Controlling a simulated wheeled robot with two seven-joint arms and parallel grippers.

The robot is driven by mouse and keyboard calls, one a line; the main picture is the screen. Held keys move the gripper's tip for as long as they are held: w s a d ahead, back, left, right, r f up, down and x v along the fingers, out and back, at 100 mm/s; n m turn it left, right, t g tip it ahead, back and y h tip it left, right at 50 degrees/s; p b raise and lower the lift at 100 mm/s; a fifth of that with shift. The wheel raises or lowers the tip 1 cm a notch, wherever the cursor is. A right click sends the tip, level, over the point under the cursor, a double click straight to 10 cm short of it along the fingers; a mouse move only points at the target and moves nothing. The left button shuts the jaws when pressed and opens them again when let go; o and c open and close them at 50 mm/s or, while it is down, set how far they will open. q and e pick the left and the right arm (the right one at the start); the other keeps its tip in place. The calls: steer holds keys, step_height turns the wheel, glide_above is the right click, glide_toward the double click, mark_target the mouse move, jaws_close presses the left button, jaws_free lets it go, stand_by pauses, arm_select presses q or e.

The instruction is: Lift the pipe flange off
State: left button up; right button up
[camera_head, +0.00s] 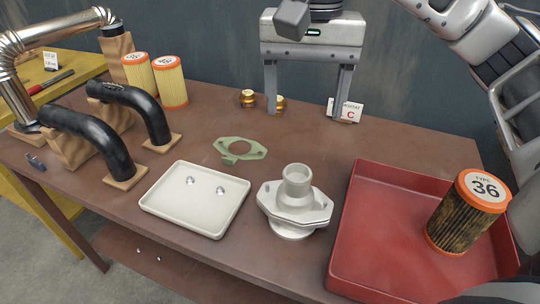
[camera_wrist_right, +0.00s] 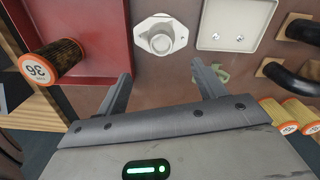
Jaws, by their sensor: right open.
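The pipe flange (camera_head: 296,205) is a pale grey casting with an upright round neck and a wide angular plate. It sits on a round base on the brown table between the white tray and the red tray. In the right wrist view the flange (camera_wrist_right: 160,37) shows beyond my fingertips, roughly centred between them. My right gripper (camera_head: 307,114) is open and empty at the back of the table, fingers pointing down, apart from the flange. It also shows in the right wrist view (camera_wrist_right: 161,74). My left gripper is not in view.
A white tray (camera_head: 160,207) holds two shiny bolts. A red tray (camera_head: 375,230) holds a dirty filter (camera_head: 462,222). A green gasket (camera_head: 225,145) lies behind the flange. Brass fittings (camera_head: 248,98) and a card (camera_head: 349,112) are near my right gripper. Black hoses (camera_head: 90,140) and filters (camera_head: 170,85) stand left.

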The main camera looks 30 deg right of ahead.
steer(key=w+f, duration=0.1)
steer(key=b, duration=0.2)
glide_above(298, 174)
steer(key=f, duration=0.5)
steer(key=shift+s+a, duration=0.1)
steer(key=shift+s, duration=0.2)
step_height(298, 174, down, 4)
steer(key=shift+w+r, duration=0.1)
steer(key=shift+r, duration=0.05)
steer(key=shift+f, duration=0.5)
steer(key=f+p, duration=0.1)
steer(key=f, duration=0.4)
steer(key=shift+w, duration=0.2)
jaws_close()
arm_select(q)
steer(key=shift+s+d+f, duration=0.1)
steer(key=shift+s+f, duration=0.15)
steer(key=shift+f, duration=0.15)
arm_select(e)
steer(key=shift+r, duration=0.1)
